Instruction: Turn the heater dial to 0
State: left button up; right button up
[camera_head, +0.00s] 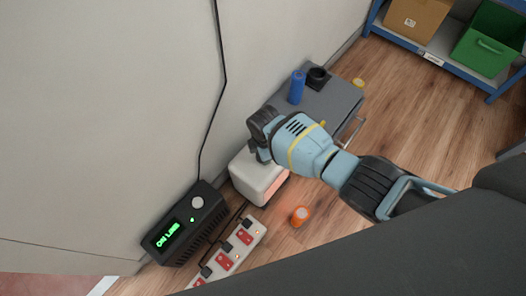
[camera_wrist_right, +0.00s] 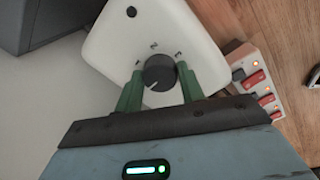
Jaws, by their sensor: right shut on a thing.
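The heater is a white box with rounded edges (camera_head: 262,182), standing on the floor by the wall. In the right wrist view its white top (camera_wrist_right: 108,42) carries a dark round dial (camera_wrist_right: 158,70) with small markings around its upper side; a 2 and a 3 look readable. A pale pointer line on the dial points to the lower left. I cannot see a 0 mark. My right gripper (camera_wrist_right: 159,74) has its two green fingers shut on the dial, one on each side. In the head view my right gripper hides the dial. My left gripper is not in view.
A black box with a green display (camera_head: 184,226) and a power strip with red switches (camera_head: 236,246) lie beside the heater. A grey cabinet (camera_head: 338,98) holds a blue cylinder (camera_head: 297,86) and a dark cup (camera_head: 318,77).

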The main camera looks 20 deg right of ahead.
dwell(0.6)
jog(key=o, duration=1)
jog(key=shift+c, duration=0.2)
notch_tip(320, 180, up, 6)
jog(key=p, duration=0.3)
jog(key=shift+s+r+p, duration=0.15)
jog(key=shift+r+p, duration=0.05)
jog(key=shift+p, duration=0.2)
jog(key=shift+r+p, duration=0.3)
jog(key=shift+r, duration=0.3)
jog(key=shift+s+r, duration=0.1)
